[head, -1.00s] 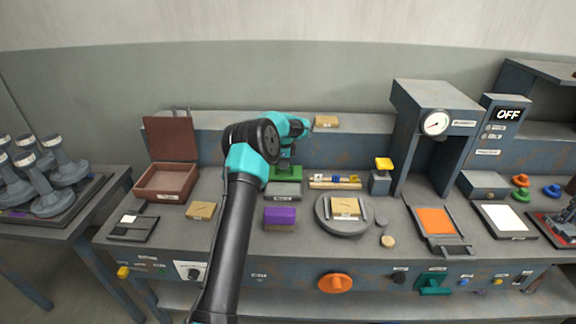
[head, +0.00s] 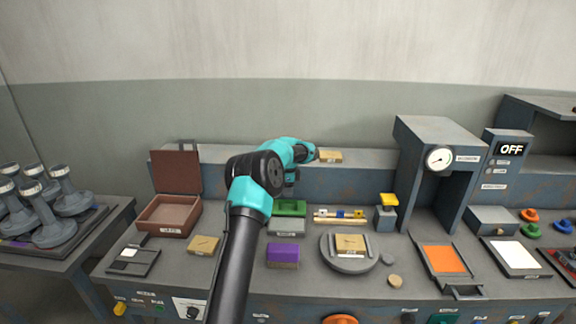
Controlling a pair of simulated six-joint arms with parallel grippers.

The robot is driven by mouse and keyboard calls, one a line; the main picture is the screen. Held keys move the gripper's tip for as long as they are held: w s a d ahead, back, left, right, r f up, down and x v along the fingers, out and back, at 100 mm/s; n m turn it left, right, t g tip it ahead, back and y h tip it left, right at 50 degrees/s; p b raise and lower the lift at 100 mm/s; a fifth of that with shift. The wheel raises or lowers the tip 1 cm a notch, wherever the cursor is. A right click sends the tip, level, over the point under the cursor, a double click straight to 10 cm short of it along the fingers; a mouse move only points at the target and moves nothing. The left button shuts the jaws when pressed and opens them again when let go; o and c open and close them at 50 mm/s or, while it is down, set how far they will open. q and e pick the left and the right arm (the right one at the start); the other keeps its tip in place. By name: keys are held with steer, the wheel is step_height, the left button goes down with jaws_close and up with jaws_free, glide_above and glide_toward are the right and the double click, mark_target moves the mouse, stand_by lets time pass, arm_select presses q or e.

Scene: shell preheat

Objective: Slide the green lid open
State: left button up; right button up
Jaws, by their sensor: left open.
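The green lid (head: 291,207) sits in the middle of the bench, toward the back. Directly in front of it is a grey block-like body (head: 286,227) with a small label; how the two join is too small to tell. My left gripper (head: 291,188) hangs down from the teal wrist just above and behind the lid. It is open, and its fingertips are small and partly hidden. Whether it touches the lid I cannot tell. My right gripper is out of view.
A purple block (head: 283,255) lies in front, a rod rack (head: 339,216) to the right, and a tan block (head: 203,244) and open brown box (head: 168,215) to the left. A round grey plate (head: 350,262) and a gauge press (head: 437,165) stand farther right.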

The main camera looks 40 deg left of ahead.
arm_select(q)
step_height(320, 180, up, 13)
steer(key=shift+f, duration=0.15)
stand_by(0.5)
